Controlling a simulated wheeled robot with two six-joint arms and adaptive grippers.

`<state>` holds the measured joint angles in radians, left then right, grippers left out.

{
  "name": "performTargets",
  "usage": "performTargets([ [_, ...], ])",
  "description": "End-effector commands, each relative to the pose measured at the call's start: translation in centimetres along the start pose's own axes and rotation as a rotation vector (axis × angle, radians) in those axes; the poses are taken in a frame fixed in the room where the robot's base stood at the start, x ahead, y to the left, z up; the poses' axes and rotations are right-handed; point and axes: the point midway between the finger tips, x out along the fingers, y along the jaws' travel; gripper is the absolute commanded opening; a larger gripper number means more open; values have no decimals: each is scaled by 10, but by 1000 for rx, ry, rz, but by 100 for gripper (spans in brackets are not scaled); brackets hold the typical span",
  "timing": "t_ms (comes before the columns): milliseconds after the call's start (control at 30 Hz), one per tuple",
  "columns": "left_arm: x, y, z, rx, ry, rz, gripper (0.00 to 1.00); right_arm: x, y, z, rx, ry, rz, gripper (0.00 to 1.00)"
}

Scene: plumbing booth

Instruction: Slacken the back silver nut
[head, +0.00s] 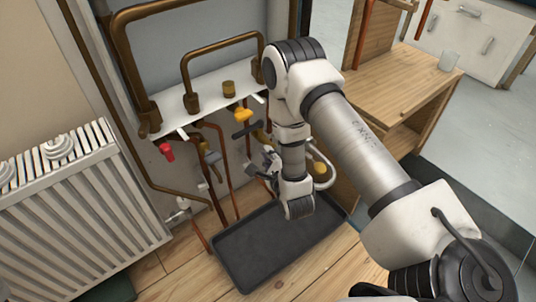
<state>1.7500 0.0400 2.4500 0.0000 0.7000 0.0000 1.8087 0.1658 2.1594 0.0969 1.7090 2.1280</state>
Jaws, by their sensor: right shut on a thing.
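My right arm comes in from the right and hangs down in front of the pipework. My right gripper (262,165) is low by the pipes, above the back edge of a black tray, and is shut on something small. The wrist and fingers hide most of what it holds, so I cannot make out whether it is the back silver nut. My left gripper is not in view.
A black tray (245,258) lies on the wooden floor below the pipes. A white radiator (85,215) stands at left. A white shelf (215,88) carries brass pipes. A red-handled valve (166,152) and yellow handle (242,115) stick out. A wooden bench (425,75) stands right.

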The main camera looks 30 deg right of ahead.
Motion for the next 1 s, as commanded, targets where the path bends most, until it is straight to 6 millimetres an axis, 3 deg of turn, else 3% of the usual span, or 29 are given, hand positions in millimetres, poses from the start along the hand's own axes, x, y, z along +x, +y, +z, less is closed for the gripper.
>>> performTargets([
  [367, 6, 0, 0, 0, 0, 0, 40, 1, 11, -1, -153, -1, -63, 0],
  [733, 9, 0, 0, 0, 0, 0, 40, 2, 28, -7, -459, 1, -190, 0],
  [867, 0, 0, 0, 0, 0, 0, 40, 3, 32, -9, -573, 0, -237, 0],
  [1000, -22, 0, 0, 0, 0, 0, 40, 4, 34, -11, -696, 1, -287, 0],
])
